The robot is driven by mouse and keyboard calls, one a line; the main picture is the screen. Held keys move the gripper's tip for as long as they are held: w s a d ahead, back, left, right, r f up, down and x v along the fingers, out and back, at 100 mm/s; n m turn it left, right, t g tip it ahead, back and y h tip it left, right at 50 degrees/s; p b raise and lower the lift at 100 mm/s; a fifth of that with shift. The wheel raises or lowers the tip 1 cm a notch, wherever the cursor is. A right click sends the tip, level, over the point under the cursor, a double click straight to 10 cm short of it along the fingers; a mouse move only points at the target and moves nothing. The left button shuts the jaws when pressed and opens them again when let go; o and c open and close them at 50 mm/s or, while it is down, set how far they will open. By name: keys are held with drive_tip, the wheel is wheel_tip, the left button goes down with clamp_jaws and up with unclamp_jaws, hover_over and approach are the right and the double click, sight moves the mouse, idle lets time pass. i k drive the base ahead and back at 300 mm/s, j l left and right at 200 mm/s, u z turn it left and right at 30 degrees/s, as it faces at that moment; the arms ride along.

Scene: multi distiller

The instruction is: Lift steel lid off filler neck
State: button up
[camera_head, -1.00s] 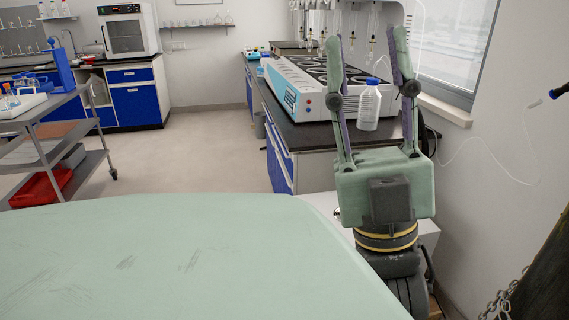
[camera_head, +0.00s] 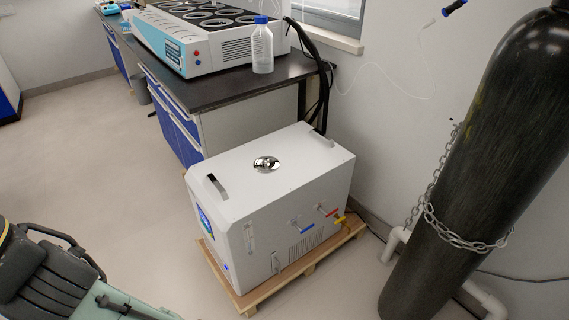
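The steel lid (camera_head: 266,163) is a small, shiny, round cap on the top face of a white box-shaped unit (camera_head: 320,180). It sits on top of the unit, a little left of the picture's middle. The filler neck is not visible; I cannot see anything beneath the lid. My gripper is not in view. Only a dark and pale green part of my own body shows at the lower left.
The white unit stands on a wooden pallet (camera_head: 281,285). A black-topped bench (camera_head: 220,88) with a multi-position distiller (camera_head: 190,45) and a blue-capped bottle (camera_head: 262,48) is behind it. A chained black gas cylinder (camera_head: 480,150) stands right. Floor at left is clear.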

sight(264, 165)
drive_tip(key=u, duration=0.15)
drive_tip(key=i+z, duration=0.15)
drive_tip(key=i, duration=0.3)
drive_tip(key=i+j+z, duration=0.1)
drive_tip(key=i, duration=0.35)
drive_tip(key=i+j+z, duration=0.15)
drive_tip(key=i, duration=0.25)
